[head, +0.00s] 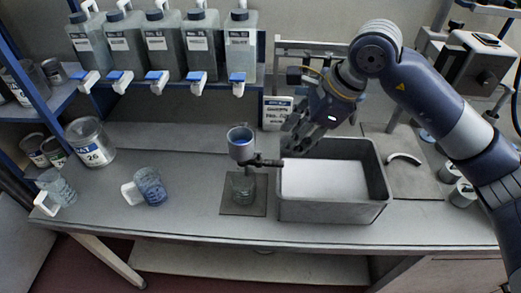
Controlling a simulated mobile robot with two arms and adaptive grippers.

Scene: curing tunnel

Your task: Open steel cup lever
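The steel cup (241,150) is a small grey funnel-like vessel with a blue inside, mounted over a square dark plate (231,209). Its dark lever (267,163) sticks out to the right, roughly level, with its end near the grey bin's left rim. My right gripper (294,143) comes in from the upper right, just above and right of the lever end. Its fingers look apart and empty; I cannot tell whether they touch the lever. My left gripper is not in view.
A grey bin (333,213) with a white inside stands right of the cup. Two blue-tinted cups (151,187) with white handles and a large can (90,143) are at left. Bottles with taps (202,45) line the shelf behind. The bench front left of the plate is clear.

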